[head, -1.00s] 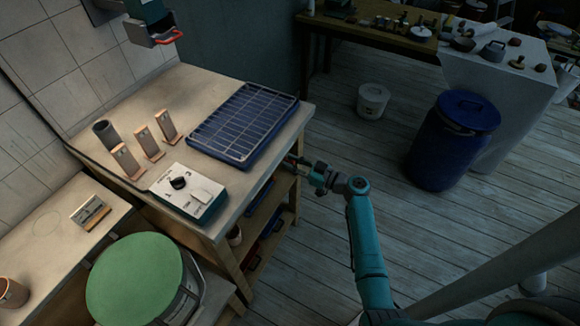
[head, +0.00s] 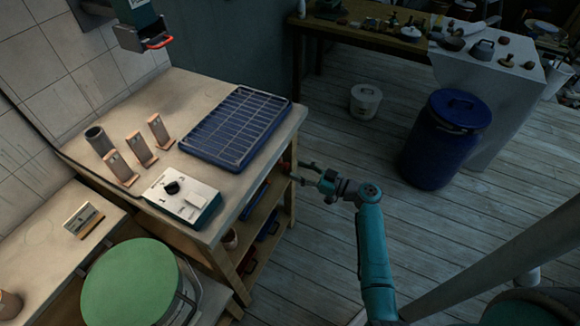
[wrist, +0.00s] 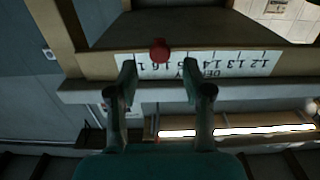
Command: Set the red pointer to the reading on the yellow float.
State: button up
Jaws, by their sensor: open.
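The red pointer (wrist: 160,50) is a small red knob at the edge of a white printed scale (wrist: 225,63) on the bench front, in the wrist view. The scale appears upside down, with numbers from about 1.2 at the right rising leftward. The pointer lies left of its middle; its exact reading is unclear. My gripper (wrist: 160,80) is open, with one finger on each side of the pointer, and does not appear to touch it. In the head view my gripper (head: 302,173) is beside the bench's right side. I cannot make out the yellow float.
The bench (head: 215,188) carries a blue tray with a wire rack (head: 190,150), a white-topped device with a black knob (head: 196,193), wooden stands and a grey cylinder. A green round top (head: 130,280) stands in front.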

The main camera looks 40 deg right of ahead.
jog(key=v, duration=0.6)
jog(key=shift+s, duration=0.35)
jog(key=shift+d, duration=0.15)
